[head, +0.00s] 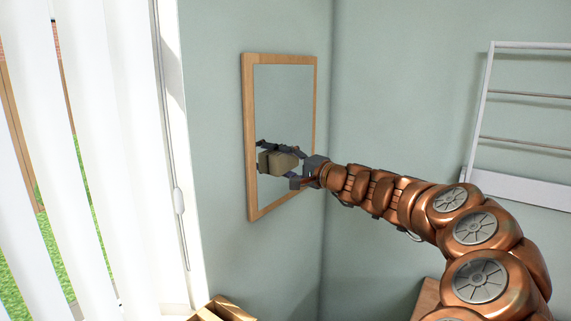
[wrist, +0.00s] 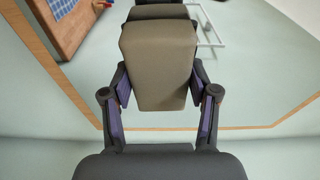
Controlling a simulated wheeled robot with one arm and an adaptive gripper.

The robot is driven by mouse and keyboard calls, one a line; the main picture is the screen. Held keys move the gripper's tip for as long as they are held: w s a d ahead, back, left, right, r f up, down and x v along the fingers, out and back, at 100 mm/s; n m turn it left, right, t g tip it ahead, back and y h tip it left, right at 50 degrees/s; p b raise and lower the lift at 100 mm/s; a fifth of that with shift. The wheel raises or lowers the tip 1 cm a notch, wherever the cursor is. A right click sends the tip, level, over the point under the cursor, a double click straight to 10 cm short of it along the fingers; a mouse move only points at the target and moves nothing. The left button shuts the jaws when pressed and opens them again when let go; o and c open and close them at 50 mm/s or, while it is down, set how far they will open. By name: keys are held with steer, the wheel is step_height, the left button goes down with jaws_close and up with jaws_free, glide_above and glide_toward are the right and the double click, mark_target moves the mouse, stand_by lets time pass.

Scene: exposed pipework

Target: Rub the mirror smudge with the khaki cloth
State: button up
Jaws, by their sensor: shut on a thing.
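The mirror (head: 284,98) hangs on the pale green wall in a light wooden frame. My gripper (head: 288,164) is in front of its lower middle part, shut on the khaki cloth (head: 278,161), which looks like a thick folded block. In the wrist view the cloth (wrist: 158,62) sits between the two fingers (wrist: 158,88), its far end toward the mirror glass (wrist: 260,88). I cannot tell whether the cloth touches the glass. No smudge can be made out; the cloth and gripper cover part of the glass.
A window with white vertical blinds (head: 95,150) is left of the mirror. A white rack (head: 483,110) is on the right wall. A wooden box edge (head: 222,309) shows at the bottom. The wrist view's mirror glass reflects a wooden surface with something blue.

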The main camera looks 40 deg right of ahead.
steer(key=w+d, duration=0.1)
steer(key=d, duration=0.2)
steer(key=w+d+p, duration=0.1)
steer(key=d, duration=0.2)
steer(key=w+d, duration=0.1)
steer(key=d, duration=0.2)
steer(key=shift+w+d+f, duration=0.1)
steer(key=shift+w+d, duration=0.1)
steer(key=shift+w, duration=0.05)
stand_by(0.8)
steer(key=shift+s+a+b, duration=0.45)
steer(key=shift+a+b, duration=0.4)
steer(key=shift+a, duration=0.35)
steer(key=shift+s+a+b, duration=0.45)
steer(key=shift+a+b, duration=0.45)
steer(key=shift+a, duration=0.3)
steer(key=shift+s+a+b, duration=0.45)
steer(key=shift+a+b, duration=0.4)
steer(key=shift+a, duration=0.35)
steer(key=shift+s+a+b, duration=0.25)
steer(key=shift+a+b, duration=0.2)
steer(key=shift+a, duration=0.45)
steer(key=shift+s+a+b, duration=0.25)
steer(key=shift+a+b, duration=0.2)
steer(key=shift+a, duration=0.45)
